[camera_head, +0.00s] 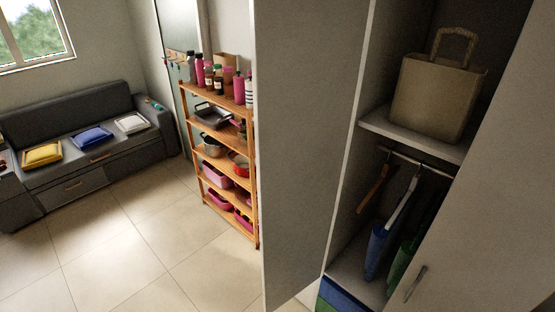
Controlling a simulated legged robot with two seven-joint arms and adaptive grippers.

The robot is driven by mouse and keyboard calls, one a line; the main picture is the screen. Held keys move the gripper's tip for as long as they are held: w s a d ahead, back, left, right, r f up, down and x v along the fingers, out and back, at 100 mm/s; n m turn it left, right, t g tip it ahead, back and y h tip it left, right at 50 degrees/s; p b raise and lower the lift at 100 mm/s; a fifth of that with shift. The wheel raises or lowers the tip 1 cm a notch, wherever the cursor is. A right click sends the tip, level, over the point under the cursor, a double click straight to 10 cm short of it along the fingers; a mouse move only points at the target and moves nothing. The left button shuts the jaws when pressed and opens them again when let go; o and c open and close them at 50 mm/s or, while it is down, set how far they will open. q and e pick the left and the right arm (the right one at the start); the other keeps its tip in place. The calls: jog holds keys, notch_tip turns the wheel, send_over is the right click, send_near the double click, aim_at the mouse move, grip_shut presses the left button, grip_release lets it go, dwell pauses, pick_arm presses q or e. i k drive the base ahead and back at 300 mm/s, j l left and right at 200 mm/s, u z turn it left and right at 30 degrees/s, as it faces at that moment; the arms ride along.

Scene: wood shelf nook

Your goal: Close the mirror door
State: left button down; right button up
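A tall wardrobe stands open on the right, with its shelf (400,130) and hanging space showing. A tall plain grey door panel (310,150) stands swung out at the wardrobe's left side. Its visible face shows no clear reflection, so I cannot tell whether it is the mirror door; its other face is hidden. A second pale door panel (490,210) with a small metal handle (415,284) covers the wardrobe's right part; its exact angle is hard to tell. Neither of my grippers is in view, and nothing touches either panel.
A woven bag (437,98) sits on the wardrobe shelf; clothes (378,245) hang below. A wooden rack (254,222) with bottles and pots stands left of the grey panel. A dark sofa (60,105) is at the far left. The tiled floor (120,245) between is clear.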

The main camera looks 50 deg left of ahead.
aim_at(306, 54)
jog(key=j+z, duration=0.1)
jog(key=j, duration=0.35)
jog(key=k+j, duration=0.1)
jog(key=j, duration=0.35)
jog(key=j+z, duration=0.15)
jog(key=j, duration=0.3)
jog(key=k+j+z, duration=0.1)
jog(key=j, duration=0.3)
jog(key=k+j, duration=0.1)
jog(key=j, duration=0.35)
jog(key=k+j+z, duration=0.15)
jog(key=j, duration=0.7)
jog(key=k+z, duration=0.05)
